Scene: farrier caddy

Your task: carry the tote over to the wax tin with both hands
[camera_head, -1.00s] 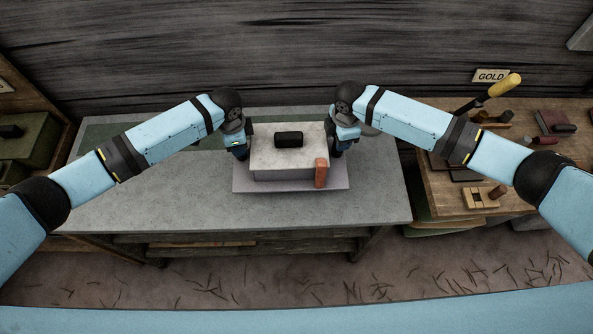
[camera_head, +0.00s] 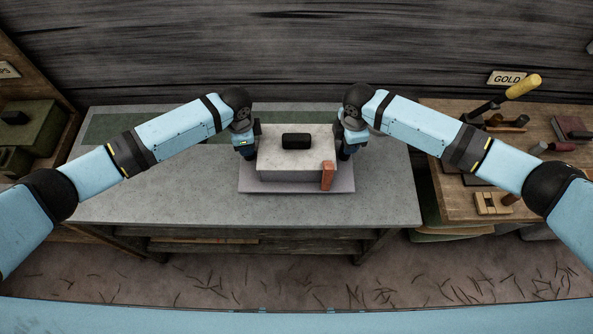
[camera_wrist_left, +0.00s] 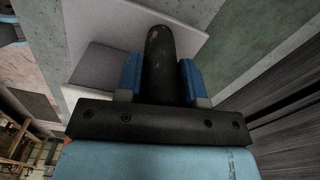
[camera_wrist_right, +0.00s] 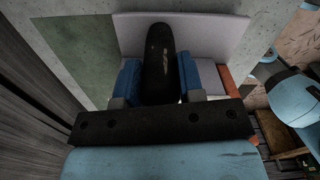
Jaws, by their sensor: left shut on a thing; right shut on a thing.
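The tote looks like a pale grey box (camera_head: 272,165) on a wider flat base (camera_head: 290,187), over the grey table. A small black block (camera_head: 296,141) is on its top and a reddish-brown upright piece (camera_head: 327,176) is at its front right corner. My left gripper (camera_head: 246,146) and right gripper (camera_head: 346,146) are at its two sides. Each is shut on a dark rounded bar, seen in the left wrist view (camera_wrist_left: 160,65) and the right wrist view (camera_wrist_right: 158,65). I cannot tell whether the tote touches the table. I cannot pick out the wax tin for certain.
The grey table (camera_head: 150,195) is clear left of the tote, with a green strip (camera_head: 115,128) at its back. A wooden bench (camera_head: 455,205) with tools stands right, under a GOLD sign (camera_head: 507,78). A green box (camera_head: 38,135) is left. A dark wall stands behind.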

